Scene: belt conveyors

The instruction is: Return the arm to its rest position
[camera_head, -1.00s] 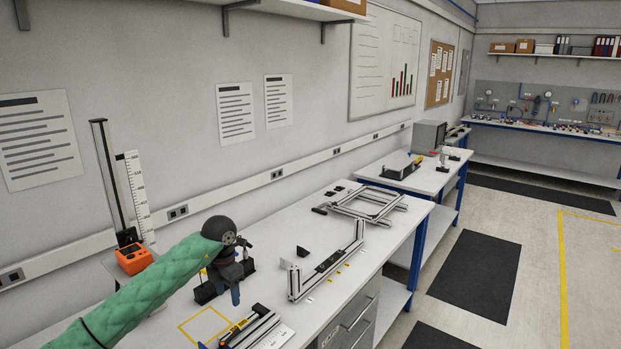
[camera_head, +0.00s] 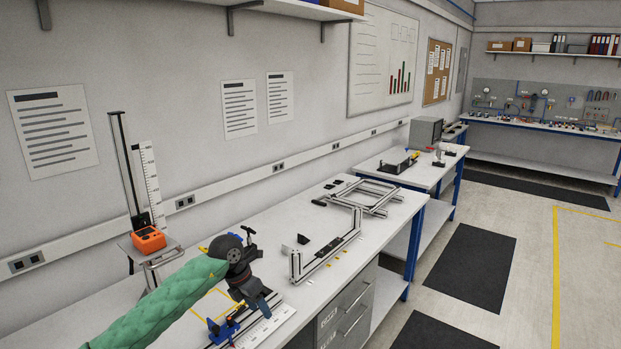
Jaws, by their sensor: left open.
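My left arm, in a green quilted sleeve, comes in from the lower left over the white workbench (camera_head: 190,265). My left gripper (camera_head: 262,306) is at its end, pointing down above the near part of the bench. It is open, and I see nothing held between its fingers. It hangs beside a blue-ended fixture (camera_head: 225,328) on a light plate, and partly hides it. My right gripper is not in view.
An orange device (camera_head: 148,240) stands by a height gauge at the left. Aluminium profile frames (camera_head: 330,250) lie along the bench to the right of the gripper. Drawers (camera_head: 345,312) are under the bench. A second bench (camera_head: 412,180) stands beyond.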

